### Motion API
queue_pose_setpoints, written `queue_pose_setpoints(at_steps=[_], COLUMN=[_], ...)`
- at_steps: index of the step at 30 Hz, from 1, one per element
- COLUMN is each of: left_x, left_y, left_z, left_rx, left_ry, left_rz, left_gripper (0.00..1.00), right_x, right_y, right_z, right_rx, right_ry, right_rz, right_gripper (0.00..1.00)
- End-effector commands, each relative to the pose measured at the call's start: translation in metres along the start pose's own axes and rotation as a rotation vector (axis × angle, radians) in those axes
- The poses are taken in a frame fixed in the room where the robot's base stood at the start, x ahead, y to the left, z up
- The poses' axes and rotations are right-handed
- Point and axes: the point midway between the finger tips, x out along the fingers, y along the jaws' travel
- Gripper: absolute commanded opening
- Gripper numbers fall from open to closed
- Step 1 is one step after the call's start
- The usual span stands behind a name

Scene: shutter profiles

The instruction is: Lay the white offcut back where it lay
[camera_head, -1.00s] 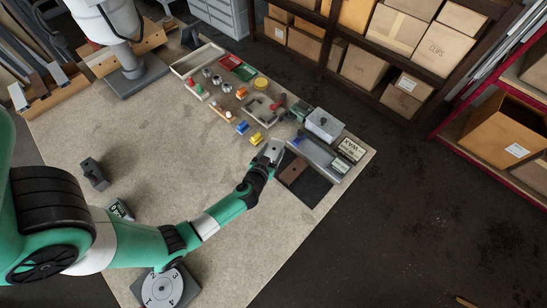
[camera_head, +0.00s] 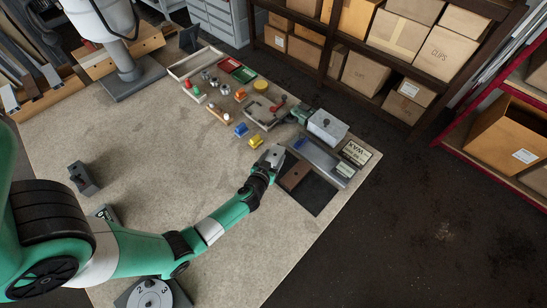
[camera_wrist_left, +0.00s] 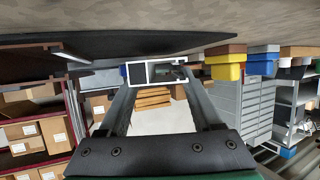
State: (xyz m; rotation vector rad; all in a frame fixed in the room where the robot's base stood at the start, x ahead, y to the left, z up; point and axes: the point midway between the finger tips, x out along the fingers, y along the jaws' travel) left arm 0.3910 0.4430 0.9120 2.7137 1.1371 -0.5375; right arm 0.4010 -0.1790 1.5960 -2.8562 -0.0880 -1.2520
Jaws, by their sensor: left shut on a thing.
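The white offcut (camera_wrist_left: 140,72) is a short hollow profile, seen end-on in the left wrist view with a divided opening. My left gripper (camera_wrist_left: 160,80) is shut on it, with one finger on each side. In the head view the left gripper (camera_head: 273,157) is at the left corner of the black mat (camera_head: 318,196), beside the brown block (camera_head: 295,174). The offcut is hard to tell from the fingertips there. In the wrist view a narrow gap shows between the offcut and the dark mat.
A grey profile (camera_head: 318,157) lies behind the mat, near a lidded grey box (camera_head: 327,127) and a WAX box (camera_head: 355,153). Yellow (camera_head: 256,141) and blue (camera_head: 241,130) blocks stand left of the gripper. The table's middle (camera_head: 165,150) is largely clear.

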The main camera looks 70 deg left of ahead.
Motion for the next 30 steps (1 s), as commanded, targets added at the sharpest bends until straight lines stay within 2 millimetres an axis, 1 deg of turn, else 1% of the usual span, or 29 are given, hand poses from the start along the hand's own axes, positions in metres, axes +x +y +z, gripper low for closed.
queue_pose_setpoints(at_steps=[12, 13, 17, 18, 26, 29, 30], left_x=[0.004, 0.004, 0.004, 0.004, 0.004, 0.001, -0.001], left_y=[-0.001, -0.001, -0.001, -0.002, -0.002, -0.002, -0.002], left_z=[0.013, 0.014, 0.016, 0.016, 0.017, 0.010, 0.004], left_rx=[0.002, 0.002, 0.003, 0.003, 0.004, 0.002, 0.001], left_ry=[-0.006, -0.007, -0.009, -0.009, -0.011, -0.009, -0.008], left_rz=[-0.001, -0.001, -0.002, -0.002, -0.003, -0.003, -0.002], left_gripper=[0.02, 0.71, 0.95, 0.96, 0.96, 0.96, 0.96], right_x=[-0.003, -0.003, -0.004, -0.004, -0.004, -0.002, -0.001], right_y=[0.000, 0.000, 0.000, 0.000, 0.000, 0.000, 0.000], right_z=[0.003, 0.003, 0.003, 0.004, 0.004, 0.002, 0.001], right_rx=[0.000, 0.000, 0.000, 0.000, 0.000, 0.000, 0.000], right_ry=[0.000, 0.000, 0.000, 0.000, 0.000, 0.000, 0.000], right_rz=[0.000, 0.000, 0.000, 0.000, 0.000, 0.000, 0.000], right_gripper=[0.96, 0.96, 0.96, 0.96, 0.96, 0.96, 0.96])
